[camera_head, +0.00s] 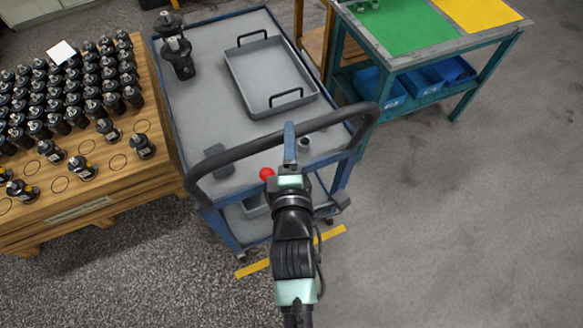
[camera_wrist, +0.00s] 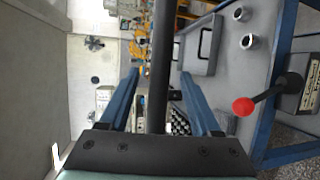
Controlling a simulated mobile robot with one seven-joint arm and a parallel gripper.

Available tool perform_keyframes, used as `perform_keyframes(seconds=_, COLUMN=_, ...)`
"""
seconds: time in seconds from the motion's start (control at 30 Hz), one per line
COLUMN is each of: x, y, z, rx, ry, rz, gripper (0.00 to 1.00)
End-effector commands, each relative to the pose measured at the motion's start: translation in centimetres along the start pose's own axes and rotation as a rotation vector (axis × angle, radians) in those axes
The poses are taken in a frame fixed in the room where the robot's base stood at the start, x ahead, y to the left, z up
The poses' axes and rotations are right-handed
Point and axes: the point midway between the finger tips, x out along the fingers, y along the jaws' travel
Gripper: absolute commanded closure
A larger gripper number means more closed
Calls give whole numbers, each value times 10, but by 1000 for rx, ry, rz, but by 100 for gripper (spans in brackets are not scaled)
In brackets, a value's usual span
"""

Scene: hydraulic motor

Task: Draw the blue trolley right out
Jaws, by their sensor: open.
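The blue trolley (camera_head: 208,108) has a grey top, blue frame and a black push handle (camera_head: 230,158) across its near end. In the wrist view the handle bar (camera_wrist: 161,50) runs lengthwise between my gripper's two blue fingers. My gripper (camera_head: 289,130) is open at the middle of the handle, with a visible gap on each side of the bar. The gripper also shows in the wrist view (camera_wrist: 160,78). A red-knobbed lever (camera_head: 267,174) is just left of my wrist; its knob also shows in the wrist view (camera_wrist: 243,106).
A grey tray (camera_head: 238,84) and black motor parts (camera_head: 178,58) stand on the trolley. A green-topped workbench (camera_head: 462,47) stands at the right back. The floor is clear at right and in front.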

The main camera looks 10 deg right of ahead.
Motion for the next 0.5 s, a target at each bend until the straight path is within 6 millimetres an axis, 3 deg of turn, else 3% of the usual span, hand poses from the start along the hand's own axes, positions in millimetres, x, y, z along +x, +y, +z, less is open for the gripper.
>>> perform_keyframes(seconds=0.2, x=-40, y=-3, z=0, rx=-1, ry=0, rz=-3, gripper=36)
perform_keyframes(seconds=0.5, x=-67, y=-1, z=0, rx=0, ry=0, rz=-1, gripper=36)
